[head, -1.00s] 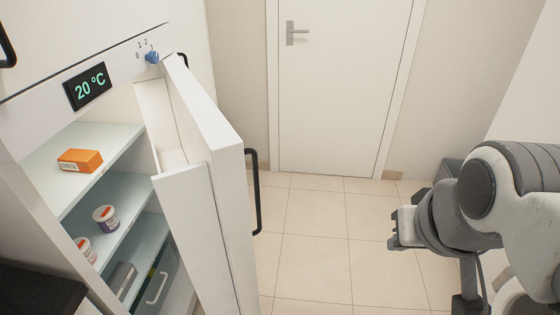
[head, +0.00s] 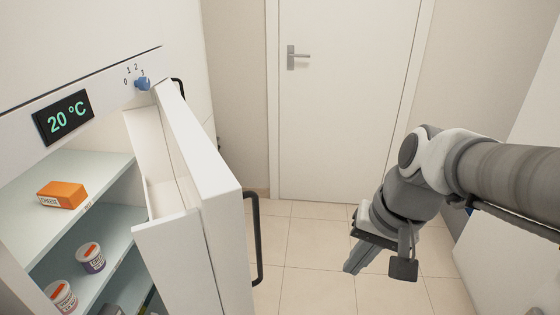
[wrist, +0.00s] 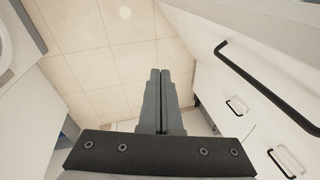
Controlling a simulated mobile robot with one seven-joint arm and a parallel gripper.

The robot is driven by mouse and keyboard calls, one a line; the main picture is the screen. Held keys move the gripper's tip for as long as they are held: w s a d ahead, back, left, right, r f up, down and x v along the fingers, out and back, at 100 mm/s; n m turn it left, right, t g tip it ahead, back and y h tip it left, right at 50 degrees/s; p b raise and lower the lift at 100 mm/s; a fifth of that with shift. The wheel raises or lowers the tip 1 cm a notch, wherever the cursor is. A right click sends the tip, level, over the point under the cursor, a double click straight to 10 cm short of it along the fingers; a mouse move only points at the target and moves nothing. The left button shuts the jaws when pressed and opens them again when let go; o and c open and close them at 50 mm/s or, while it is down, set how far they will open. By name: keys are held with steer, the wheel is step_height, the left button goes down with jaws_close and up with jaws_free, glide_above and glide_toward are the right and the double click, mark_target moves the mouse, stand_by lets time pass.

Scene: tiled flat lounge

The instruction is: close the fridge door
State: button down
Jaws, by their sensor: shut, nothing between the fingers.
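The white fridge door (head: 212,185) stands open in the head view, swung out from the fridge on the left. Its black bar handle (head: 257,238) is on the outer face, toward the right. The open fridge shows pale shelves (head: 107,240). My gripper (head: 352,270) is to the right of the door, apart from it, pointing down over the tiled floor. In the wrist view my gripper (wrist: 160,75) has its fingers together with nothing between them. A black handle (wrist: 265,88) on a white panel lies to the right in that view.
An orange box (head: 61,195) and two tubs, one a purple-labelled tub (head: 90,257), are inside the fridge. A temperature display (head: 64,117) and a blue knob (head: 142,84) are above. A closed white room door (head: 345,100) is behind. Tiled floor (head: 310,235) between door and gripper is clear.

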steer(key=w+a+f+m+g+y+b, duration=0.2)
steer(key=w+f+m, duration=0.1)
steer(key=f, duration=0.6)
steer(key=w+a+f+m+g+y+b, duration=0.2)
steer(key=f+m, duration=0.1)
steer(key=f, duration=0.6)
steer(key=w+a+f+m+g+y+b, duration=0.1)
steer(key=w+a+f+m+g+b, duration=0.15)
steer(key=f, duration=0.65)
steer(key=a+r+b+x, duration=0.1)
steer(key=x, duration=0.5)
steer(key=a+b+x, duration=0.1)
steer(key=b+x, duration=0.1)
steer(key=x, duration=0.4)
steer(key=shift+s+r+m, duration=0.2)
steer(key=shift+s+m, duration=0.15)
steer(key=shift+s, duration=0.05)
steer(key=shift+a, duration=0.25)
